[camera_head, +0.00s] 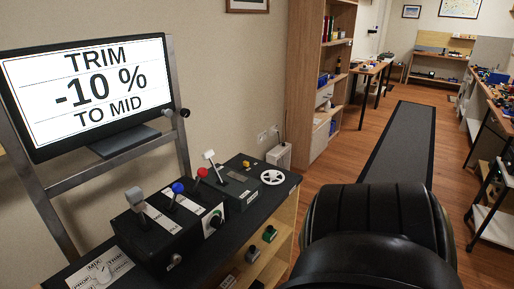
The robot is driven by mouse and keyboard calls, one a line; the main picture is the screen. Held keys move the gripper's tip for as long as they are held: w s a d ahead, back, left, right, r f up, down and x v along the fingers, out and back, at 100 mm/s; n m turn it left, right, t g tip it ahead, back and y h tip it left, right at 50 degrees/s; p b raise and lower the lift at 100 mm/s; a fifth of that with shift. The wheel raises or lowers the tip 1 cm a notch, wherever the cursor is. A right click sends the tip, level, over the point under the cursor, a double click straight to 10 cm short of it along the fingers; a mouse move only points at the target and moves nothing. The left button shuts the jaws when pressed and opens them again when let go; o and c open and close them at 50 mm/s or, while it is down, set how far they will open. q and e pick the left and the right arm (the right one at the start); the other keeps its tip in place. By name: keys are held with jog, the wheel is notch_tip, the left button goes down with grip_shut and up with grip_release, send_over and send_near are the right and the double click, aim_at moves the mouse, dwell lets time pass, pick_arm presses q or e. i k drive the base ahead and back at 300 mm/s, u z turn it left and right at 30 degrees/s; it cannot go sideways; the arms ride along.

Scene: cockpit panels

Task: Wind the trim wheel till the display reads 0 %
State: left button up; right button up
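The display (98,88) is a large screen on a grey metal frame at the left. It reads "TRIM -10 % TO MID". A white spoked wheel (272,177), which looks like the trim wheel, lies on top of a black box at the right end of the console. Its face is fully visible and nothing touches it. Neither my left nor my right gripper shows in this view.
Left of the wheel, the dark console (88,257) carries a white-topped lever (209,155), a red knob (202,172), a blue knob (178,187) and a grey-handled lever (135,197). A large black rounded form (375,225) fills the lower right. Wooden shelving (308,75) stands behind.

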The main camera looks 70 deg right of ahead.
aim_at(272, 173)
jog(key=z, duration=2.35)
